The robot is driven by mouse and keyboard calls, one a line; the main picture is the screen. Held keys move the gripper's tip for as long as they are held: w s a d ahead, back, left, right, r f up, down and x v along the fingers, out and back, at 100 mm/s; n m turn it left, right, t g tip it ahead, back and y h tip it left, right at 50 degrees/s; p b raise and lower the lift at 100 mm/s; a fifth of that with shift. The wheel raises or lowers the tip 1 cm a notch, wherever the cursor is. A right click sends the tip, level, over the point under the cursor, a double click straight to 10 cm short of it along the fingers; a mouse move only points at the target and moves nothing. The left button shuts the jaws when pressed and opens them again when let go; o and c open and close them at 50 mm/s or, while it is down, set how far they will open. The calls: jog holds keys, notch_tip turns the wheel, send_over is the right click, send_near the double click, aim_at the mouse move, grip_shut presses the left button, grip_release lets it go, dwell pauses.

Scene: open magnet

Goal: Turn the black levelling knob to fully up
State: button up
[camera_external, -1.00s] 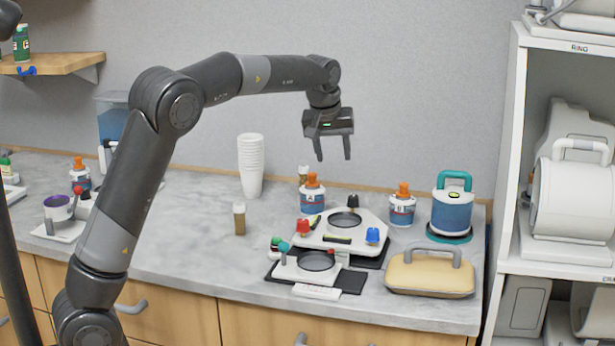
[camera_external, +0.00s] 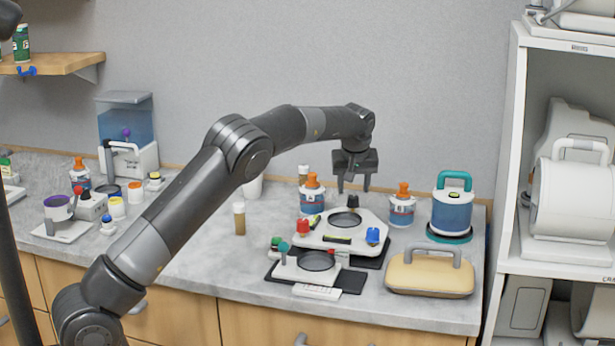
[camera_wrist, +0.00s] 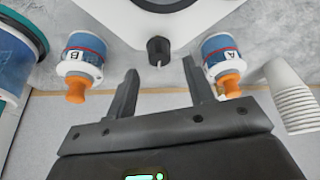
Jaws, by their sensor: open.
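The black levelling knob (camera_external: 353,201) stands at the back corner of a white levelling plate (camera_external: 318,240). In the wrist view the knob (camera_wrist: 158,50) shows from above, with a pale line on its side, at the corner of the plate (camera_wrist: 120,22). My gripper (camera_external: 354,190) is open and empty, pointing down just above and behind the knob. In the wrist view the fingertips of my gripper (camera_wrist: 160,72) lie to either side of the knob's line, apart from it. The knob's lower part is not clear to see.
Bottles with orange caps, A (camera_external: 312,195) and B (camera_external: 402,206), stand close on either side of the knob. The plate also bears a red knob (camera_external: 303,227) and a blue knob (camera_external: 372,236). A teal-handled jar (camera_external: 452,208) stands at right. Paper cups (camera_wrist: 290,95) stand beyond bottle A.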

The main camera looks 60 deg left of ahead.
aim_at(352, 196)
jog(key=shift+x, duration=1.85)
jog(key=shift+c, duration=0.6)
jog(key=c, duration=0.9)
jog(key=shift+n, duration=0.4)
jog(key=shift+o, duration=0.2)
jog(key=n+g, duration=0.1)
jog(key=n, duration=0.1)
jog(key=n+g, duration=0.1)
jog(key=n, duration=0.1)
jog(key=shift+w+d+n+y, duration=0.1)
jog(key=shift+n+y, duration=0.2)
jog(key=n+g, duration=0.1)
jog(key=n, duration=0.3)
jog(key=shift+n+g, duration=0.4)
jog(key=shift+n, duration=0.4)
